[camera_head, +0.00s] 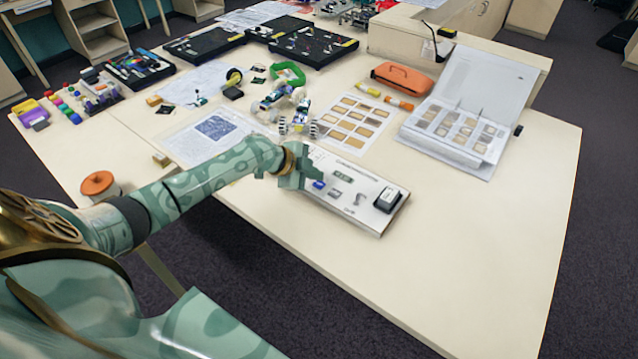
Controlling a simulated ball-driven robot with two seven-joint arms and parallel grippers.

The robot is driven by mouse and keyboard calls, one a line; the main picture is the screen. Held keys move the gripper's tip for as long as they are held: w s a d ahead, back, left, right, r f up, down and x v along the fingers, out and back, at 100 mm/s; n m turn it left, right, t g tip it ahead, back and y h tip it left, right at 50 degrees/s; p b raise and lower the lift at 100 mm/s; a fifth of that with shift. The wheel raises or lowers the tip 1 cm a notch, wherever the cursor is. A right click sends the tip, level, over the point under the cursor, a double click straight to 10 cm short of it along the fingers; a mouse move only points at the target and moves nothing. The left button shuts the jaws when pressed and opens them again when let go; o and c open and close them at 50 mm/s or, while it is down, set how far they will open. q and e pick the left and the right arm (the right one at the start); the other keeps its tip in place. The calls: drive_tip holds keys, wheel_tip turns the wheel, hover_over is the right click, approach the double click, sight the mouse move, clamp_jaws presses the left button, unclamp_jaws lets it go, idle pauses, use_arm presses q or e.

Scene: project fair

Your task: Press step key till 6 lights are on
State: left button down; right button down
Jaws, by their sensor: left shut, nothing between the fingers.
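A pale grey panel (365,215) lies on the table near its front edge. It carries a blue part (319,184), a small green display-like part (343,177), grey parts (335,193) and a white-and-black block (387,199) at its right end. The labels are too small to read, so I cannot tell which part is the step key or how many lights are on. My left gripper (300,180) is shut and empty over the panel's left end, close beside the blue part, and hides that end. I cannot tell whether it touches the panel. My right gripper is not in view.
Behind the panel lie a sheet of brown tiles (352,123) and a small wheeled robot (285,110). An open white binder (465,115) and an orange pouch (404,77) are further right. An orange spool (98,184) stands at the left. The table's right front is clear.

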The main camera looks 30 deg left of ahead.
sight(315, 185)
use_arm(q)
drive_tip(key=shift+f, duration=0.1)
drive_tip(key=shift+f+b, duration=0.3)
drive_tip(key=shift+b, duration=0.1)
drive_tip(key=shift+f+b, duration=0.3)
drive_tip(key=shift+f, duration=0.05)
idle(0.6)
drive_tip(key=shift+r, duration=0.1)
drive_tip(key=shift+r+p, duration=0.55)
drive_tip(key=shift+r, duration=0.15)
wheel_tip(315, 185, up, 5)
drive_tip(key=p, duration=0.4)
idle(0.3)
